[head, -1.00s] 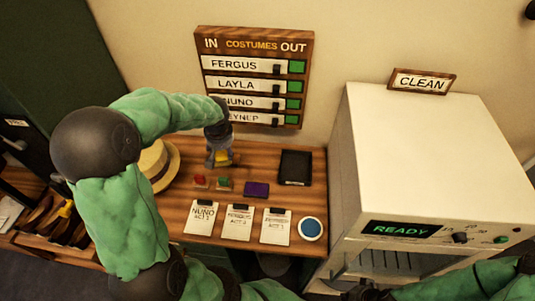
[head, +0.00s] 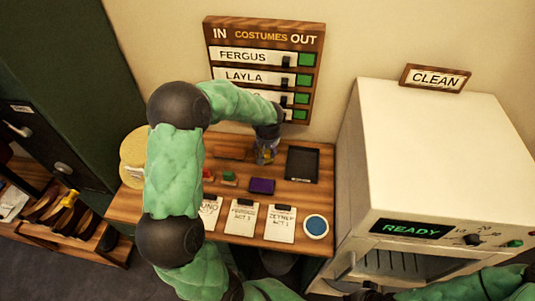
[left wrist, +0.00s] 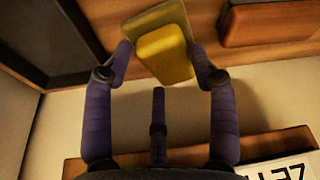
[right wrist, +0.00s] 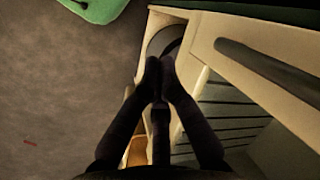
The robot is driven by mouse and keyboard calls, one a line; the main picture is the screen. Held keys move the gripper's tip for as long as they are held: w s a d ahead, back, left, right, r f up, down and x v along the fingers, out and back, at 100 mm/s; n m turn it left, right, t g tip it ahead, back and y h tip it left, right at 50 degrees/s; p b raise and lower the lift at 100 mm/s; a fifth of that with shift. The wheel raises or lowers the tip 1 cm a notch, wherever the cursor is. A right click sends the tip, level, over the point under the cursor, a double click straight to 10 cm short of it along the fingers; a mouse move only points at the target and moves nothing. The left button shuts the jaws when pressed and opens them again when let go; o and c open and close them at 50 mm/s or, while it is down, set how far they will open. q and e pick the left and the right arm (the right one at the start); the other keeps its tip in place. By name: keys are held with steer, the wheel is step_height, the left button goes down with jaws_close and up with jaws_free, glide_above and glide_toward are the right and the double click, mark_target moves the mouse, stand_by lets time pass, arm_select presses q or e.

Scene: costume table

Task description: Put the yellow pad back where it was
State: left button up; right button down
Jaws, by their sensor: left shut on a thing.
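The yellow pad (left wrist: 165,55) is between the two fingertips of my left gripper (left wrist: 166,55) in the left wrist view, with a flat olive-yellow part behind it. My left gripper (head: 265,154) is shut on it; in the head view the fingers mostly hide the pad. This gripper is at the back of the wooden table, just left of a black tray (head: 302,165). I cannot tell whether the pad touches the table. My right gripper (right wrist: 160,66) is shut and looks empty, near the white machine's front.
A brown wooden block (head: 231,153) lies left of the left gripper. Red and green (head: 229,176) pads, a purple pad (head: 262,186), clipped papers (head: 242,217) and a blue round dish (head: 316,226) are in front. A straw hat (head: 134,160) is at left, a white machine (head: 430,150) at right.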

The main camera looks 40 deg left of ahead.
mark_target(268, 151)
arm_select(q)
steer(key=f, duration=0.3)
steer(key=shift+w+d+f+b, duration=0.15)
steer(key=shift+w+f+b, duration=0.05)
steer(key=shift+f+b, duration=0.15)
steer(key=shift+c, duration=0.5)
steer(key=o, duration=1.2)
steer(key=shift+c, duration=0.2)
steer(key=shift+r, duration=0.1)
steer(key=p+v, duration=0.2)
steer(key=v, duration=1)
